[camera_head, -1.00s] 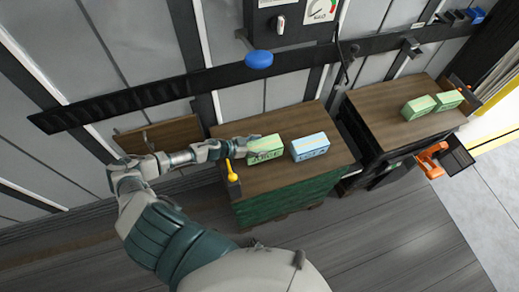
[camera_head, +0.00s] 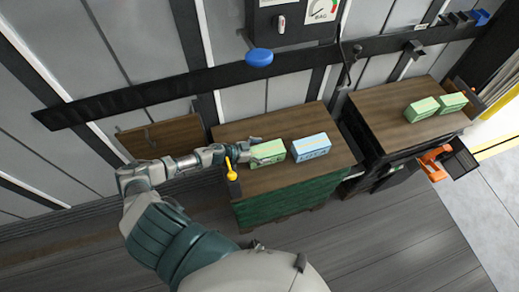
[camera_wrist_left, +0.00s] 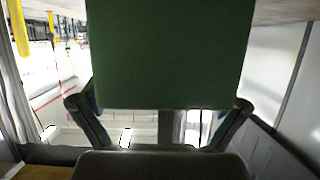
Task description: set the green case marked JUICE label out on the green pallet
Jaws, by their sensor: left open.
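The green case (camera_head: 268,154) rests on the wooden top of the green pallet (camera_head: 290,204), left of a light blue case (camera_head: 311,147). Its lettering is too small to read now. My left gripper (camera_head: 247,148) is at the left end of the green case, with its fingers hard to make out from the head. In the left wrist view the green case (camera_wrist_left: 168,50) fills the upper middle, and the open fingers (camera_wrist_left: 158,104) stand on either side of its near end. Whether they touch it, I cannot tell. My right gripper is not in view.
A yellow-topped post (camera_head: 231,172) stands at the pallet's left front corner, close under my left forearm. A second wooden-topped stand (camera_head: 385,105) at right holds two green cases (camera_head: 436,105).

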